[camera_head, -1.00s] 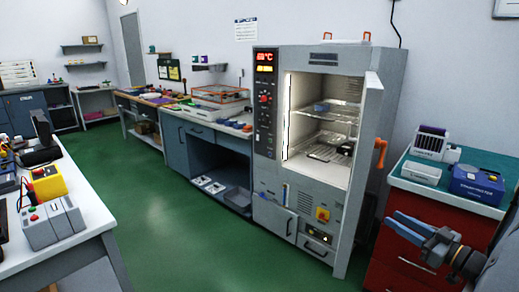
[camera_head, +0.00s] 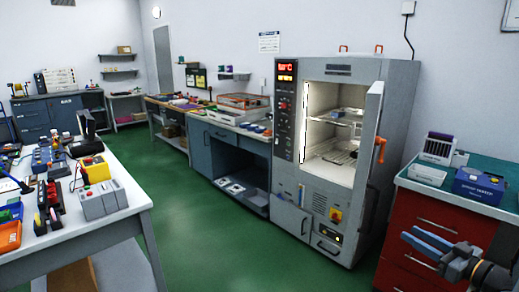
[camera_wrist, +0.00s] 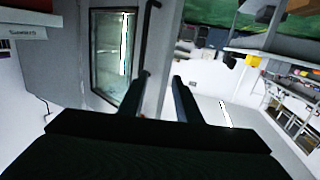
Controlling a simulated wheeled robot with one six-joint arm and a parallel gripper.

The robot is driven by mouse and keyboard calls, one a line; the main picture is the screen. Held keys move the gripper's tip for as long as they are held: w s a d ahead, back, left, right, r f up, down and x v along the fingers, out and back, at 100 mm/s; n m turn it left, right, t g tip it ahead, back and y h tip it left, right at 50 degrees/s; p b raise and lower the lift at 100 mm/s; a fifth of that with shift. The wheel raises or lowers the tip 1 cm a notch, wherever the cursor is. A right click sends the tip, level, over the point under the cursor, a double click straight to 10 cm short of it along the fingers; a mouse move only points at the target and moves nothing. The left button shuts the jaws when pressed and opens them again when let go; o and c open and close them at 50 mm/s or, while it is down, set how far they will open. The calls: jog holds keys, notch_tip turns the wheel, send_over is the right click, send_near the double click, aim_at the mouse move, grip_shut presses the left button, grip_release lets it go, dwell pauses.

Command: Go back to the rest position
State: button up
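My gripper (camera_head: 418,238) is at the lower right of the head view, in front of the red drawer cabinet, with its blue-grey fingers pointing left. In the wrist view the two fingers (camera_wrist: 160,80) stand apart with a gap between them and nothing held. The burn-in oven (camera_head: 290,165) stands in the middle of the head view with its door (camera_head: 370,145) swung open. Small items sit on its lit wire shelves. The wrist view is tilted and shows a framed glass pane (camera_wrist: 108,55) with a dark handle (camera_wrist: 147,40) beyond the fingers.
A white workbench (camera_head: 125,222) with devices stands at the left. The red cabinet (camera_head: 425,220) at the right carries a blue box (camera_head: 480,187) and white devices. A long bench (camera_head: 225,132) runs left of the oven. Green floor (camera_head: 190,225) between is clear.

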jog(key=w+a+m+g+h, duration=0.2)
jog(key=w+a+g+h, duration=0.4)
jog(key=a+g+h, duration=0.15)
jog(key=s+a+r+m+g, duration=0.1)
jog(key=s+a+g, duration=0.3)
jog(key=s+a, duration=0.6)
jog(key=s+a+r+m+g+y, duration=0.1)
jog(key=s+a+g, duration=0.3)
jog(key=s+a, duration=0.7)
jog(key=shift+s+a+r+m, duration=0.2)
jog(key=shift+a+r+m, duration=0.2)
jog(key=shift+r, duration=0.05)
